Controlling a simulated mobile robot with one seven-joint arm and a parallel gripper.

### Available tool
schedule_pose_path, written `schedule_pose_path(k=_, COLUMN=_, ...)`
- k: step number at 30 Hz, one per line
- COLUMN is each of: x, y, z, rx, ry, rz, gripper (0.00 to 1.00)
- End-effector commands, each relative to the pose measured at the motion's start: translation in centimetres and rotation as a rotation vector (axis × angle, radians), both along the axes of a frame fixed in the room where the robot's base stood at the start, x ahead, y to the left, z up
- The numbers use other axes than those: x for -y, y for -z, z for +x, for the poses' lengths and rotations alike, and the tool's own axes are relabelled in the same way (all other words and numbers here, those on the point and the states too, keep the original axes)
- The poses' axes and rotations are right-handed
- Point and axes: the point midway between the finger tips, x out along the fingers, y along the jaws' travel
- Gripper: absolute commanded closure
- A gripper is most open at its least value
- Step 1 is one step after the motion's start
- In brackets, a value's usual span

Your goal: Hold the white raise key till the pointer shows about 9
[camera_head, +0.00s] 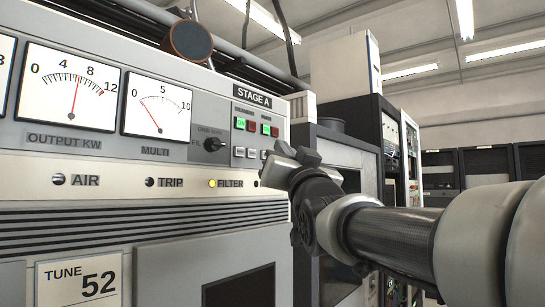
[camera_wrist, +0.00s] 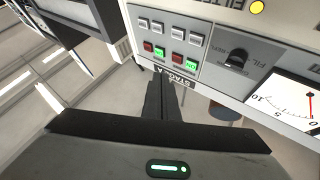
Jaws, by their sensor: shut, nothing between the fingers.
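The OUTPUT KW meter (camera_head: 68,88) shows its red pointer between 4 and 8, near 6. The MULTI meter (camera_head: 157,105) beside it has its pointer low, near 1. Small white keys (camera_head: 245,153) sit in a row below green and red buttons on the STAGE A panel. They also show in the wrist view (camera_wrist: 170,29), upside down; their labels are too small to read, so I cannot tell which is raise. My gripper (camera_head: 275,168) is at the panel's right side. In the wrist view its fingers (camera_wrist: 159,80) are shut and empty, over the STAGE A label's edge, apart from the white keys.
A black FIL knob (camera_head: 211,144) sits left of the buttons. AIR, TRIP and a lit amber FILTER lamp (camera_head: 212,183) lie below. A round dark object (camera_head: 190,40) stands on top of the cabinet. Other racks (camera_head: 345,150) stand to the right.

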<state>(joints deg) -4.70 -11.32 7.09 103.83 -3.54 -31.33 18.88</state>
Motion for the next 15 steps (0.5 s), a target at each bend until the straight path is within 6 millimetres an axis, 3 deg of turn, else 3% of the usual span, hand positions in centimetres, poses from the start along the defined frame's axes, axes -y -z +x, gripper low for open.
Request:
schedule_pose_path(k=8, x=-0.3, y=-0.1, z=0.3, rx=-0.003, ry=0.000, rz=0.000, gripper=1.00)
schedule_pose_path(k=15, x=-2.5, y=-0.3, z=2.1, rx=-0.006, ry=-0.001, rz=0.000, gripper=1.00)
